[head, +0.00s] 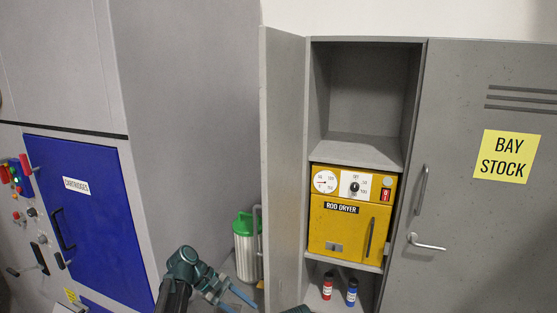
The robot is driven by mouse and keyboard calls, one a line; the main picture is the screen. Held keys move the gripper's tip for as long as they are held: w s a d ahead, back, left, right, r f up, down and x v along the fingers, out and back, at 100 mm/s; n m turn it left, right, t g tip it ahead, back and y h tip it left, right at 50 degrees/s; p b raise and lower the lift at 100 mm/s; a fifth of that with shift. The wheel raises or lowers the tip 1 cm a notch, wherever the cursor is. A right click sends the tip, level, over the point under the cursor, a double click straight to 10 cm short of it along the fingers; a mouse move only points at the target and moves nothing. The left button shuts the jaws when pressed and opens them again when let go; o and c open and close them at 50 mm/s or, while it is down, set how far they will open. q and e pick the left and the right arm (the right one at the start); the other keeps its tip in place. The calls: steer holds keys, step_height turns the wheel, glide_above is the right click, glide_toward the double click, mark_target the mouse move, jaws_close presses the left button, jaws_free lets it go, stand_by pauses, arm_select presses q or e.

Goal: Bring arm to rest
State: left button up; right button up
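My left arm comes up from the bottom edge, left of centre. My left gripper (240,304) points right and down, with its two blue fingers spread apart and nothing seen between them. It is in front of the floor and the green-lidded canister, and I cannot tell its distance from them. A small dark piece at the bottom edge, right of the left gripper, may be part of my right arm. My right gripper is not in view.
An open grey locker (416,120) holds a yellow rod dryer (343,245), with red (327,287) and blue (352,292) bottles below. Its door (283,150) stands open. A canister (245,254) stands left of it. A blue cartridges door (95,215) is at left.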

arm_select(q)
steer(key=s+d+f+m+y+b, duration=0.1)
steer(key=s+f+m+y, duration=0.3)
steer(key=s+m, duration=0.3)
steer(key=s+d+f+m+t+y+b, duration=0.1)
steer(key=s+d+f+m+y, duration=0.1)
steer(key=s+f+m+y, duration=0.3)
steer(key=s+m+y, duration=0.1)
steer(key=s+m, duration=0.1)
steer(key=s, duration=0.2)
steer(key=shift+s+d, duration=0.3)
steer(key=shift+s, duration=0.1)
steer(key=shift+d, duration=0.1)
